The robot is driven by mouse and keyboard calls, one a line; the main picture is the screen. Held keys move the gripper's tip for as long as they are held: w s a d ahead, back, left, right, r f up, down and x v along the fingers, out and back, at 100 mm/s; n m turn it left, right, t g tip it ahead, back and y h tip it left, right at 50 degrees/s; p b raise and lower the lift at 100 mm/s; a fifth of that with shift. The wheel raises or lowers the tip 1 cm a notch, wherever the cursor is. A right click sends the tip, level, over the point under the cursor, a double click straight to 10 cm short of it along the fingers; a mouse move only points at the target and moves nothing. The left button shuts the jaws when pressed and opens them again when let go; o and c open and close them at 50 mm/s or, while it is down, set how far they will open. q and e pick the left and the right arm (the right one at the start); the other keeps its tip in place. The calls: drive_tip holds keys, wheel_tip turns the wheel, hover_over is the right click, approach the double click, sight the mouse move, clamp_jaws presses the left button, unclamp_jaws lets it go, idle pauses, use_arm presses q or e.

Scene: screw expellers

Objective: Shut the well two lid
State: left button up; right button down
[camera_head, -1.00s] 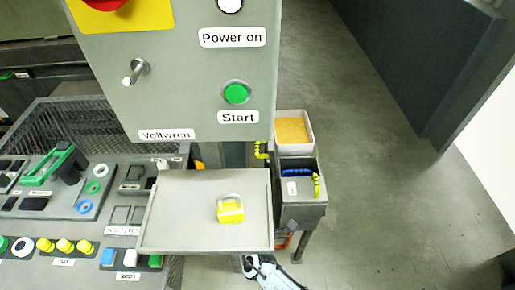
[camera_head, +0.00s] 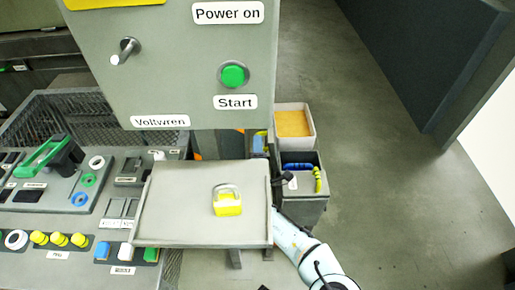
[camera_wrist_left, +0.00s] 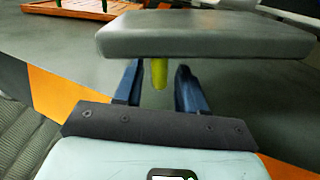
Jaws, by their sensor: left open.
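I cannot tell which well is number two. Contact cannot be seen.
A grey tray (camera_head: 180,205) with a yellow padlock (camera_head: 228,202) lies left of my left arm. The upright panel (camera_head: 170,85) with its green Start button (camera_head: 233,75) rises behind it. Open floor (camera_head: 400,190) lies to the right.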

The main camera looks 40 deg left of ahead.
use_arm(q)
clamp_jaws()
